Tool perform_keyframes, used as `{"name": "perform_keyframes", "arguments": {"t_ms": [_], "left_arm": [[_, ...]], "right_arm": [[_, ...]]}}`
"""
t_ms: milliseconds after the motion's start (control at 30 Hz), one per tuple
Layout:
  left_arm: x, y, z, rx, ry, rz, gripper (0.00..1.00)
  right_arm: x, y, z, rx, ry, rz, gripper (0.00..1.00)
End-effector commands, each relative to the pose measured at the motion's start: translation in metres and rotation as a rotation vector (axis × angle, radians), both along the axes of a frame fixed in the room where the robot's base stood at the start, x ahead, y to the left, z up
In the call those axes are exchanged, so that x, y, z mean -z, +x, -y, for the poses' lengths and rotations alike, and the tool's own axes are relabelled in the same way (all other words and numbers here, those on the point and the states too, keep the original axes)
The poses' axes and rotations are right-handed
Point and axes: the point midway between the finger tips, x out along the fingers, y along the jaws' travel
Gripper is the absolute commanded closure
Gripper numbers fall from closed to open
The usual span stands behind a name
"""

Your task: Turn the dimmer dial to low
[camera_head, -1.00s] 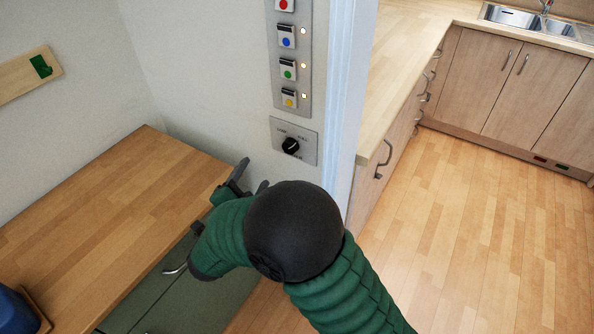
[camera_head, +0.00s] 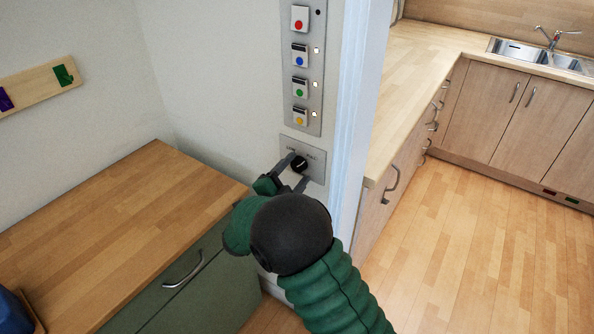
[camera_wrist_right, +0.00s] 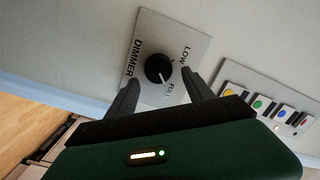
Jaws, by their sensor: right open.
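The dimmer dial (camera_head: 299,164) is a round black knob on a square grey metal plate (camera_head: 316,171) on the white wall, below the button panel. In the right wrist view the dial (camera_wrist_right: 159,69) shows with the printed words DIMMER, LOW and FULL around it. A small light mark on its rim faces the side with LOW and FULL. My right gripper (camera_head: 298,169) is open, its fingers pointing at the plate. In the wrist view its fingertips (camera_wrist_right: 160,77) lie on either side of the dial, with visible gaps. Whether they reach its depth is unclear. My left gripper is out of view.
A panel with several coloured buttons (camera_head: 301,67) is just above the dial plate. A white door frame (camera_head: 352,110) stands close to its right. A wooden counter (camera_head: 120,215) over green drawers is at the left. Open floor (camera_head: 470,240) lies right.

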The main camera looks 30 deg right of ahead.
Motion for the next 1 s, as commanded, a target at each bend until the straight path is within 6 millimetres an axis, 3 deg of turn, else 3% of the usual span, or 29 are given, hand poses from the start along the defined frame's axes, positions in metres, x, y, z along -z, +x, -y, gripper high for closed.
{"name": "perform_keyframes", "arguments": {"t_ms": [333, 767, 1000], "left_arm": [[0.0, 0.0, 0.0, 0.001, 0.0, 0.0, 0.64], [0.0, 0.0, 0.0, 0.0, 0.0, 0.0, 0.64], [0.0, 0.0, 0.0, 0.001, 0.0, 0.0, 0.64]], "right_arm": [[0.003, 0.002, 0.013, -0.005, 0.01, -0.001, 0.41], [0.002, 0.003, 0.007, -0.007, 0.005, -0.003, 0.97], [0.004, 0.003, 0.005, -0.011, 0.008, -0.004, 1.0]]}}
